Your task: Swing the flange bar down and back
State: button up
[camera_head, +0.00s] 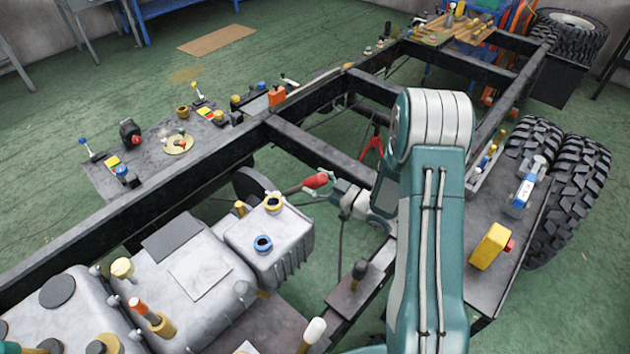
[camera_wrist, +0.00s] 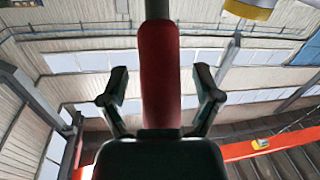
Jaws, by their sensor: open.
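A red grip (camera_head: 317,180) sits on the end of a thin bar, which I take as the flange bar (camera_head: 291,190), to the right of the grey gearbox housing (camera_head: 272,240) in the head view. My gripper (camera_head: 313,188) reaches the red grip from the right. In the wrist view the red grip (camera_wrist: 160,60) stands upright in the middle, between the two dark fingers of my open gripper (camera_wrist: 160,85). Gaps show on both sides, so the fingers are not closed on it. The grip's lower end is hidden behind the gripper's palm.
Black chassis rails (camera_head: 305,150) and crossmembers surround the arm. A side tray with levers (camera_head: 180,140) lies on the left. Large tyres (camera_head: 570,170) and a yellow block (camera_head: 490,246) are on the right. Open green floor (camera_head: 90,80) lies beyond the left rail.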

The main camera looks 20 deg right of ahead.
jog(key=shift+c, duration=0.3)
grip_shut()
jog(key=shift+w+a+r, duration=0.2)
jog(key=shift+w+r, duration=0.15)
jog(key=w+a+r+g+h, duration=0.2)
jog(key=w+a+r, duration=0.1)
jog(key=w, duration=0.4)
jog(key=w+a+r+m+g+h, duration=0.1)
jog(key=w+a+r+g+h, duration=0.1)
jog(key=w+a, duration=0.4)
jog(key=shift+w+a+r+g, duration=0.3)
jog(key=shift+w+r+g, duration=0.4)
jog(key=shift+r, duration=0.1)
jog(key=shift+s, duration=0.1)
jog(key=shift+o, duration=0.3)
grip_release()
